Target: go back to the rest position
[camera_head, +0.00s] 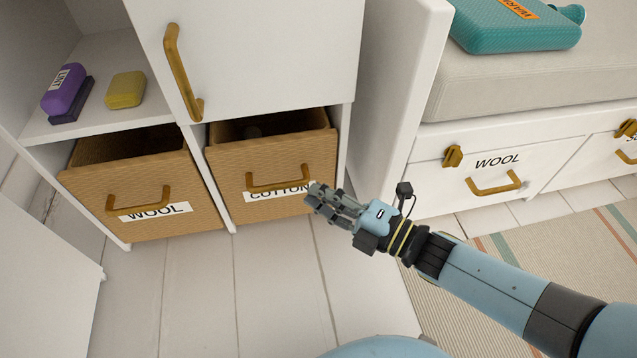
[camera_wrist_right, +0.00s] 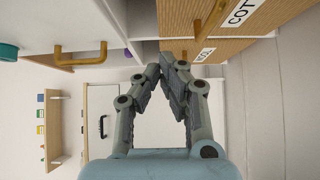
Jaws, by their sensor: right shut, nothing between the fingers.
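My right gripper (camera_head: 322,197) is shut and empty in the head view, in front of the lower right corner of the COTTON drawer (camera_head: 284,149). I cannot tell whether it touches the drawer. Its arm comes in from the lower right. In the right wrist view the two fingers of the right gripper (camera_wrist_right: 175,72) meet at the tips with nothing between them. My left gripper is in neither view.
The WOOL drawer (camera_head: 140,185) and the COTTON drawer stand partly open under a shelf with a purple item (camera_head: 65,90) and a yellow block (camera_head: 125,90). A bench drawer marked WOOL (camera_head: 480,178) is on the right. Floorboards below are clear.

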